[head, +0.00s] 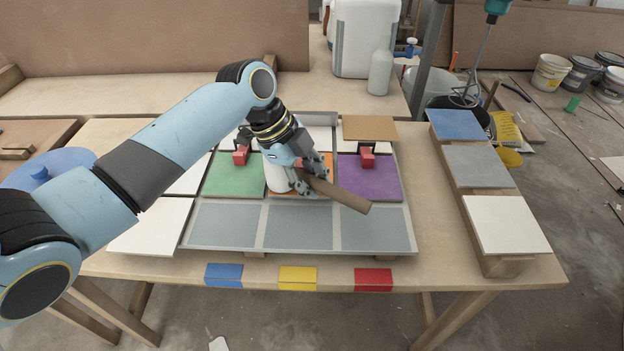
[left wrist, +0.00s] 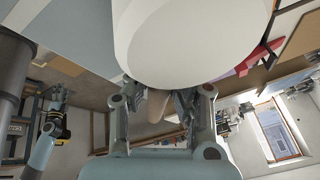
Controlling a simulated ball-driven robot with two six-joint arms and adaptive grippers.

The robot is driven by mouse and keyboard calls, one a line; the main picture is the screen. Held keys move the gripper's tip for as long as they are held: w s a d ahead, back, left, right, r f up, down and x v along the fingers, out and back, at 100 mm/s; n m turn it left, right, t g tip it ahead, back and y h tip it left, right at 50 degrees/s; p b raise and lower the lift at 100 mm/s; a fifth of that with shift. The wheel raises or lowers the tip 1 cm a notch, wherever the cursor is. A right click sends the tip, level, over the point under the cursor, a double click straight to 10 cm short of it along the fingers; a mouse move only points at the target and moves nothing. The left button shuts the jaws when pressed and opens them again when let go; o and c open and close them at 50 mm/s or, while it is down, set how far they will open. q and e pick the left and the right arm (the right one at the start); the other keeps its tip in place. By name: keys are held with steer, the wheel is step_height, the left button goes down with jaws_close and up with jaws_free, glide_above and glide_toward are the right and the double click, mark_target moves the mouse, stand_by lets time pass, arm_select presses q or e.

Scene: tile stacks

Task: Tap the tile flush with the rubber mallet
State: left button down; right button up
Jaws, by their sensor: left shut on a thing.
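My left gripper (head: 308,184) is shut on the brown handle (head: 342,195) of a rubber mallet, which slants down to the right. The mallet's white head (head: 277,176) is over the orange tile (head: 322,163) in the middle of the frame; I cannot tell whether it touches. The gripper and mallet hide much of that tile. In the left wrist view the white head (left wrist: 190,35) fills the top, with the handle (left wrist: 155,106) between the fingers. My right gripper (left wrist: 57,97) shows small at the left there, its jaws unclear.
A green tile (head: 232,176) and a purple tile (head: 371,180) flank the orange one, with red blocks (head: 367,158) at their back edges. Grey panels (head: 299,226) line the tray's front. Blue, grey and white tiles (head: 506,224) stand on steps at the right. A white bottle (head: 380,73) stands behind.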

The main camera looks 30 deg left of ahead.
arm_select(q)
steer(key=shift+f, duration=0.2)
stand_by(0.6)
step_height(320, 180, up, 3)
steer(key=p, duration=0.3)
steer(key=shift+r, duration=0.15)
stand_by(0.3)
steer(key=shift+f+b, duration=0.95)
steer(key=shift+f, duration=0.65)
steer(key=shift+r, duration=0.15)
